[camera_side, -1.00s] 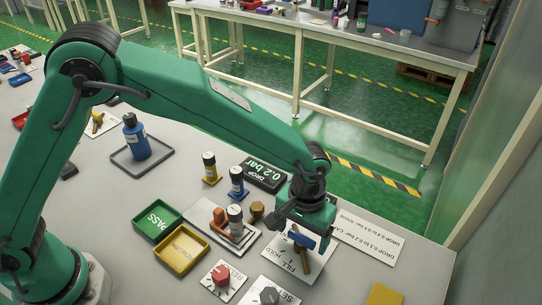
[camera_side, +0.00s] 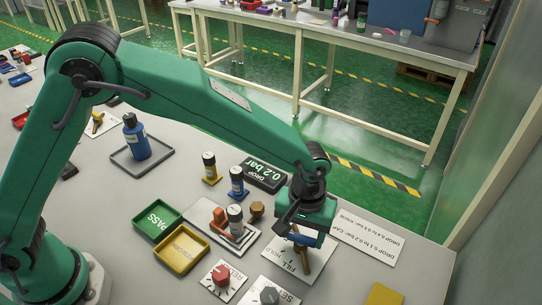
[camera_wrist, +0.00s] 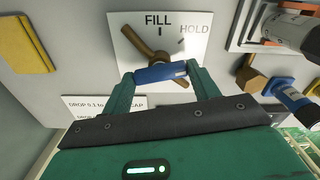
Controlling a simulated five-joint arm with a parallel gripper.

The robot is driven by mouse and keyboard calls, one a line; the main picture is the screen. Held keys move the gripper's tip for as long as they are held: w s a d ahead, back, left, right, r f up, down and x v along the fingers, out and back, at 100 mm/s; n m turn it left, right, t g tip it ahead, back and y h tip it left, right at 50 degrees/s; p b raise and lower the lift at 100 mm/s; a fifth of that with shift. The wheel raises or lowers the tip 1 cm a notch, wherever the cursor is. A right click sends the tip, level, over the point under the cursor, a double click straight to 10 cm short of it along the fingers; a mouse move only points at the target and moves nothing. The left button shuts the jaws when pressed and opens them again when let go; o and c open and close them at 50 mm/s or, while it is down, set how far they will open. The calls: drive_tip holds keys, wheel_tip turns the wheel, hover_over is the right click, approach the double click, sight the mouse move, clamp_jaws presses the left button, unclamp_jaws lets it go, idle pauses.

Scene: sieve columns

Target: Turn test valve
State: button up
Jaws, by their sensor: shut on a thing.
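The test valve is a brass lever (camera_wrist: 140,35) with a blue grip (camera_wrist: 161,73), on a white plate (camera_wrist: 196,48) marked FILL and HOLD. The brass pointer end lies up and left, beside the FILL mark rather than on it. My gripper (camera_wrist: 161,75) is shut on the blue grip, one finger at each end of it. In the side view my gripper (camera_side: 306,238) is low over the plate (camera_side: 318,262) and hides most of the grip. Part of the brass lever (camera_side: 301,259) shows below it.
A display (camera_side: 263,173) reads DROP 0.2 bar. A column in an orange clamp (camera_side: 219,217) and a brass hex piece (camera_side: 256,210) stand left of my gripper. Red (camera_side: 221,276) and grey (camera_side: 269,295) knobs are in front. A printed card (camera_side: 369,237) lies right.

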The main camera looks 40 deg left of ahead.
drive_tip(key=n, duration=0.4)
drive_tip(key=shift+n, duration=0.3)
drive_tip(key=n, duration=0.3)
drive_tip(key=shift+n, duration=0.3)
drive_tip(key=n, duration=0.3)
drive_tip(key=shift+n, duration=2.1)
drive_tip(key=o, duration=1)
drive_tip(key=shift+r, duration=0.1)
